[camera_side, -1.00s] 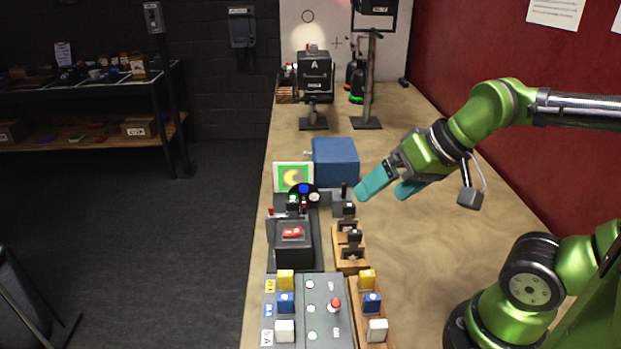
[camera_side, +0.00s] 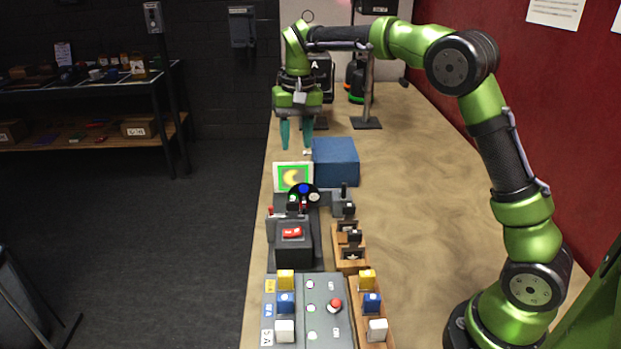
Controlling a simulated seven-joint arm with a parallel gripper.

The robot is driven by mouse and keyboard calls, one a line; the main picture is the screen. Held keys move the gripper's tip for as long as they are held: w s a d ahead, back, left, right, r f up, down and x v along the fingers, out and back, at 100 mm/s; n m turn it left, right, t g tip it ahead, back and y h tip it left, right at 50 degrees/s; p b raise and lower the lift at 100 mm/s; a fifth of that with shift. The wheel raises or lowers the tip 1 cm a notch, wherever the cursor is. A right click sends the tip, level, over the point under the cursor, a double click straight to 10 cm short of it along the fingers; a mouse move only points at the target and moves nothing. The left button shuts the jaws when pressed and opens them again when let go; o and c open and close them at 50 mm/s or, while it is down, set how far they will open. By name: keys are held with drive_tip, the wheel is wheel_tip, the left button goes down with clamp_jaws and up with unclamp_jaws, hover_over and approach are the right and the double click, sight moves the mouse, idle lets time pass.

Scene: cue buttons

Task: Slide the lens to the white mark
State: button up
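My gripper (camera_side: 296,142) hangs pointing down at the back left of the table, with its two teal fingers apart and nothing seen between them. Just below and right of its fingertips is a small pale tab (camera_side: 307,153) at the left side of a blue box (camera_side: 336,160). I cannot tell whether the fingers touch it. A small screen (camera_side: 293,177) with a green frame and a yellow crescent stands in front of the box. I cannot make out for certain which part is the lens, or a white mark.
In front stand a black box with a red switch (camera_side: 292,233), a joystick (camera_side: 343,202), a wooden rack (camera_side: 350,248) and a grey button panel (camera_side: 327,310). Behind my gripper are a lamp marked A, partly hidden, and a stand (camera_side: 366,122). The table's right side is clear.

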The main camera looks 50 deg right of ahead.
sight(293, 197)
drive_tip(key=shift+m, duration=0.3)
drive_tip(key=f, duration=1.4)
drive_tip(key=shift+w+a+f, duration=0.3)
drive_tip(key=shift+a+f, duration=0.05)
drive_tip(key=shift+a, duration=0.05)
drive_tip(key=shift+c, duration=0.4)
clamp_jaws()
